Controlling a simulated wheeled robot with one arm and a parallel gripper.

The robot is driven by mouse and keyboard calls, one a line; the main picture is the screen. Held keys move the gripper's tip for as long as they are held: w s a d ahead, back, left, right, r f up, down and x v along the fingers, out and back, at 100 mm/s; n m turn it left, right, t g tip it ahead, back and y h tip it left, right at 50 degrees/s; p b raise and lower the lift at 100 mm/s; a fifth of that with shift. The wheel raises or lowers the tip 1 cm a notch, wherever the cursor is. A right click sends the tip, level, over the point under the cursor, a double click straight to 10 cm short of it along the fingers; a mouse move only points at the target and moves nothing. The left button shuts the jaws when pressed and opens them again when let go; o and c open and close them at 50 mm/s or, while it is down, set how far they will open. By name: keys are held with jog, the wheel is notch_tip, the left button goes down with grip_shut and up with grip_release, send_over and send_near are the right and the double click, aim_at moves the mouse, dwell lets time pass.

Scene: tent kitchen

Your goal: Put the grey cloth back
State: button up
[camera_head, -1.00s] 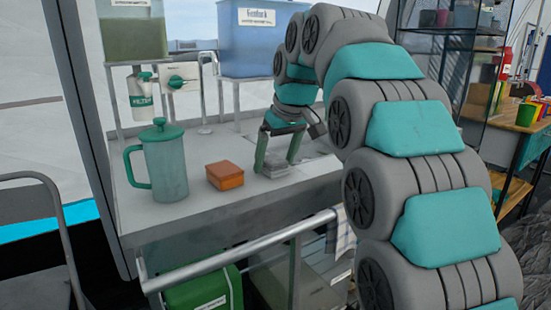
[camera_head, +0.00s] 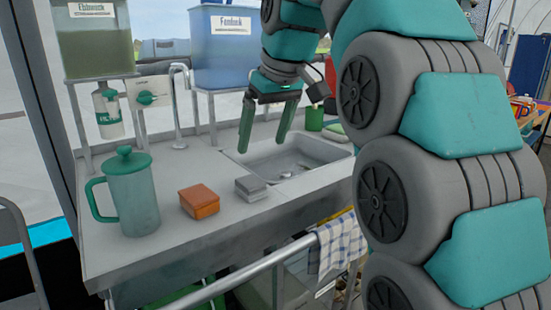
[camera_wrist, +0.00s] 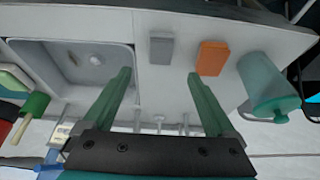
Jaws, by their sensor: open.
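The grey cloth (camera_head: 251,187) is a small folded block lying flat on the counter (camera_head: 150,250), between an orange folded block (camera_head: 199,201) and the sink basin (camera_head: 311,152). My gripper (camera_head: 262,147) is open and empty, above the counter and clear of the cloth. In the wrist view the grey cloth (camera_wrist: 160,48) lies beyond and between my gripper's (camera_wrist: 159,74) spread fingers, with the orange block (camera_wrist: 212,58) to its right. Nothing covers the cloth in either view.
A green French press (camera_head: 130,195) stands left of the orange block. A tap (camera_head: 178,105) and water tanks on stands line the back. A checked towel (camera_head: 340,242) hangs on the front rail (camera_head: 250,270).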

jog(key=s+d+f+m+g, duration=0.1)
jog(key=s+d+f, duration=0.3)
jog(key=s+f, duration=0.6)
jog(key=s+d+f+m+g+h, duration=0.1)
jog(key=s+d+f, duration=0.4)
jog(key=s+f, duration=0.6)
jog(key=s+d+f+m+g+h, duration=0.1)
jog(key=s+d+f+m+g, duration=0.2)
jog(key=s+f, duration=0.7)
notch_tip(320, 180, down, 3)
jog(key=shift+s+d+f+m, duration=0.1)
jog(key=shift+s+d+m, duration=0.2)
jog(key=shift+d+m, duration=0.7)
jog(key=shift+d, duration=0.1)
